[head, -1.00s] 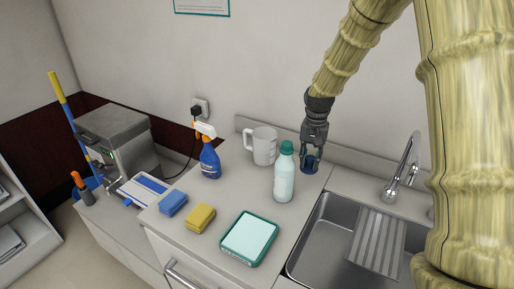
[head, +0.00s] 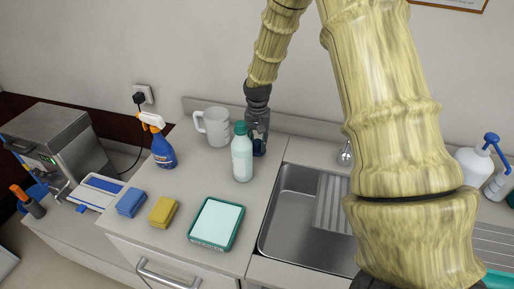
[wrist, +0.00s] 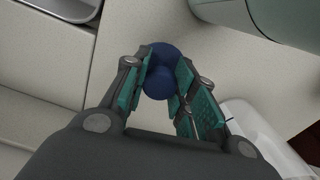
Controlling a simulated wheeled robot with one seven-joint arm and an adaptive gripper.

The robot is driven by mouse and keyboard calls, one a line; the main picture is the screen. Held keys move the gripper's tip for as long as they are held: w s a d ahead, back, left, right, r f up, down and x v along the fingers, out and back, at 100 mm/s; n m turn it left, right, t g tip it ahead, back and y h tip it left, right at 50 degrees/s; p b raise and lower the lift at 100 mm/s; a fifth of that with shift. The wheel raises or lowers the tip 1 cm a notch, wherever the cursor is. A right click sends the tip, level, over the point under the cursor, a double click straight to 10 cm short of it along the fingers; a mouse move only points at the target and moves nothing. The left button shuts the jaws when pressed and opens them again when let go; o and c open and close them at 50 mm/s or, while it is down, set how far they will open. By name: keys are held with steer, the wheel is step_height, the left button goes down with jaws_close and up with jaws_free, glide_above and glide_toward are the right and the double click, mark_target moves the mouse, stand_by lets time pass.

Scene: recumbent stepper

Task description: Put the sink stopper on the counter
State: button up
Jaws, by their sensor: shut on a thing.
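The sink stopper (wrist: 165,76) is a dark blue round piece with a knob, held between the teal-padded fingers in the wrist view. My gripper (wrist: 160,92) is shut on it. In the head view my gripper (head: 257,128) points down over the back of the counter (head: 188,180), just behind and right of the bottle. The stopper (head: 259,147) shows there as a dark blue patch at the fingertips, partly hidden by the bottle. It is at or just above the counter top; I cannot tell whether it touches.
The teal-capped bottle (head: 242,158) stands close to my gripper. A white mug (head: 214,127) and spray bottle (head: 160,143) stand left. Blue (head: 131,202) and yellow (head: 164,211) sponges and a teal-rimmed tray (head: 216,223) lie in front. The sink (head: 283,225) is right.

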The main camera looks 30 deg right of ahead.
mark_target(258, 150)
steer(key=shift+s+f, duration=0.3)
steer(key=shift+s, duration=0.05)
steer(key=shift+s+f+p, duration=0.1)
steer(key=shift+f+p, duration=0.25)
steer(key=shift+f, duration=0.5)
steer(key=shift+w+f, duration=0.35)
steer(key=shift+s+r, duration=0.15)
steer(key=shift+s, duration=0.1)
steer(key=o, duration=1)
steer(key=shift+w+f, duration=0.15)
steer(key=shift+f, duration=0.1)
steer(key=shift+r, duration=0.15)
steer(key=shift+r+b, duration=1.9)
steer(key=shift+r, duration=4.2)
